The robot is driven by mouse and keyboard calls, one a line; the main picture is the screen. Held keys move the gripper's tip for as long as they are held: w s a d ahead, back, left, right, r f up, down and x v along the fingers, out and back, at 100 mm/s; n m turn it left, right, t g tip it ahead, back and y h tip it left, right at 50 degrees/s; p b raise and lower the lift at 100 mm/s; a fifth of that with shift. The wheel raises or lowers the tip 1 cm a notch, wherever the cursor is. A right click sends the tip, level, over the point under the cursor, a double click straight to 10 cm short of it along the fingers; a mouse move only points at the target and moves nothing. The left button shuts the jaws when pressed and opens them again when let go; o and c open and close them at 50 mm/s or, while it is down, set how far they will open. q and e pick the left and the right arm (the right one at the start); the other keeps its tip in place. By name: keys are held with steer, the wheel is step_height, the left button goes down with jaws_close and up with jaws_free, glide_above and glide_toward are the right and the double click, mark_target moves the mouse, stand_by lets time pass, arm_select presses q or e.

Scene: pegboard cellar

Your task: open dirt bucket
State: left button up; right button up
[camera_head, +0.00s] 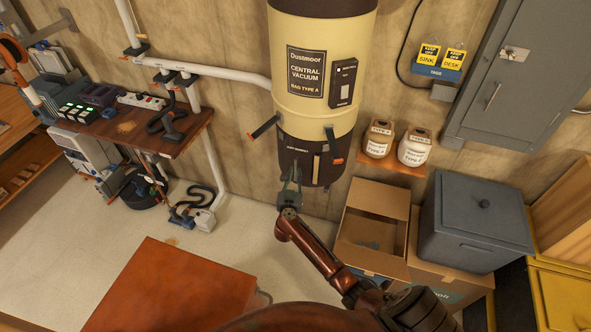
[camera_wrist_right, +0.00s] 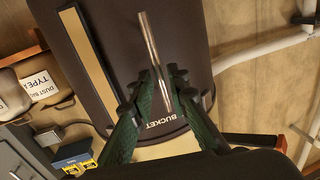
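The dark brown dirt bucket (camera_head: 305,162) sits at the bottom of the cream central vacuum canister (camera_head: 290,112), against its lower rim. In the right wrist view the bucket (camera_wrist_right: 105,35) fills the middle, with "BUCKET" lettering, a tan strip and a thin metal bar handle (camera_wrist_right: 152,55). Two orange-tipped levers show on the canister: the left one (camera_head: 264,128) sticks outward and the right one (camera_head: 334,145) hangs down. My right gripper (camera_head: 291,183) is at the bucket's front. Its green fingers (camera_wrist_right: 154,98) stand apart on both sides of the bar. My left gripper is out of view.
Below stand an open cardboard box (camera_head: 372,228) and a grey lidded bin (camera_head: 475,222). A wooden wall bench (camera_head: 130,128) with tools is at left. Floor between bench and bucket is mostly clear.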

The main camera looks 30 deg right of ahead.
steer(key=shift+x, duration=1.45)
steer(key=shift+c, duration=0.3)
jaws_close()
